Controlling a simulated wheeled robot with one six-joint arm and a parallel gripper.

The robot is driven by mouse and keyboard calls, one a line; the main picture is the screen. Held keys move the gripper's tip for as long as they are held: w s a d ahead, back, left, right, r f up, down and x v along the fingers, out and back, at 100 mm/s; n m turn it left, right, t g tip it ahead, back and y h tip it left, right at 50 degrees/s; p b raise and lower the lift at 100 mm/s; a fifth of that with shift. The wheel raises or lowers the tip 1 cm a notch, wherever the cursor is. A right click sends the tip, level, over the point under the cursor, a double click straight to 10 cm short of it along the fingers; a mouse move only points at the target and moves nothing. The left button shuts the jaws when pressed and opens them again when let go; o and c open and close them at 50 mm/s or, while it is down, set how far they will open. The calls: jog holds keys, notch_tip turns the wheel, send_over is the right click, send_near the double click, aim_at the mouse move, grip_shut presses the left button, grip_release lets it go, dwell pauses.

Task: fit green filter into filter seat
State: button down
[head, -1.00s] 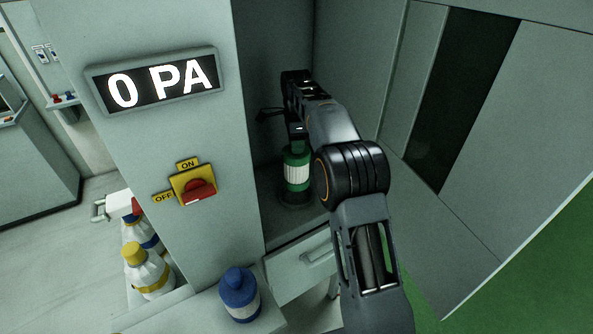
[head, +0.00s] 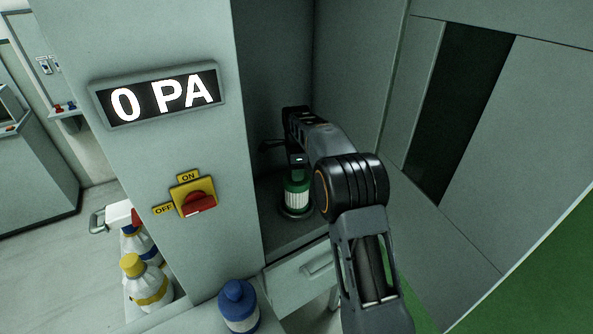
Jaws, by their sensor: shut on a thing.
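The green filter (head: 297,198), a cylinder with green ends and a white ribbed middle, is upright inside the recess of the cabinet. My gripper (head: 297,168) is above it and shut on its top; the fingers are partly hidden by my wrist. The filter seat (head: 296,213) shows as a dark round ring on the recess floor around the filter's lower end. The filter's bottom is at or inside the ring; I cannot tell how deep it sits.
A display (head: 158,97) reads 0 PA on the panel left of the recess. Below it is a red and yellow switch (head: 195,197). A drawer (head: 300,276) is below the recess. A blue bottle (head: 239,304) and a yellow-capped bottle (head: 147,285) stand lower left.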

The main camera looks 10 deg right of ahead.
jog(key=c, duration=0.7)
grip_release()
jog(key=shift+f, duration=0.1)
notch_tip(320, 180, up, 11)
jog(key=shift+f+p, duration=0.1)
jog(key=shift+p, duration=0.25)
jog(key=s+r+n+t, duration=0.4)
jog(key=s+n, duration=0.6)
jog(key=s, duration=0.7)
jog(key=shift+s+f+n+t, duration=0.15)
jog(key=shift+s+f+n, duration=1.3)
jog(key=shift+s, duration=0.95)
jog(key=shift+s+f+n+t, duration=0.1)
jog(key=shift+s+f+n, duration=1.35)
jog(key=shift+s, duration=0.95)
jog(key=shift+s+f+n+t, duration=0.15)
jog(key=shift+s+f+n, duration=1.3)
jog(key=shift+s, duration=0.95)
